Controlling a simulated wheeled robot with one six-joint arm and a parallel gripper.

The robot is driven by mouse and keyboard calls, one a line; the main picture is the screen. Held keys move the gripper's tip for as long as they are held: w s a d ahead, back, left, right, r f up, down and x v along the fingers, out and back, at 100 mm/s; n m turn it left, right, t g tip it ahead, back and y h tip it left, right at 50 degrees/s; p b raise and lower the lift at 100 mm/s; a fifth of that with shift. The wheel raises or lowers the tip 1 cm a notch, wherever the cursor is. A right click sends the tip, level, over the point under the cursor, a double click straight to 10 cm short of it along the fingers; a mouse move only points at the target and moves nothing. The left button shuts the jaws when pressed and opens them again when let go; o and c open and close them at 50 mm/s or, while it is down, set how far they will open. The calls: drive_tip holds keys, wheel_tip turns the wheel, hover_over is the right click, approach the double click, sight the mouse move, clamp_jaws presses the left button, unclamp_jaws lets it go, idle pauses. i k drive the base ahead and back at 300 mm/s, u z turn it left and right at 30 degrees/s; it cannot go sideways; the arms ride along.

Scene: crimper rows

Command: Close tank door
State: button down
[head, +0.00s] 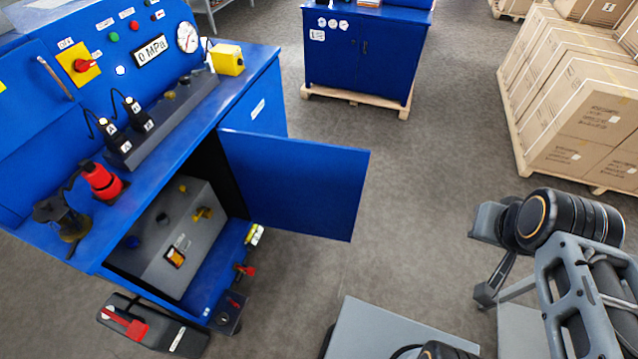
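The blue tank door (295,185) stands wide open. It swings out to the right from the front of the blue test bench (262,100), hinged at its left edge. Behind the opening, the grey tank (165,240) sits on the lower shelf, with yellow fittings and a small orange-lit display. My gripper (487,258) is at the right, well apart from the door. Its two grey fingers look spread, with nothing between them. Part of my arm hides its base.
A black box with a red handle (130,325) and a red-handled valve (245,270) stick out below the opening. A second blue cabinet (365,55) stands on a pallet at the back. Cartons (580,110) fill the right back. Grey floor (430,150) is clear between the door and my gripper.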

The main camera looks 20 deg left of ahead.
sight(313, 189)
drive_tip(key=i, duration=3.15)
drive_tip(key=u, duration=4.1)
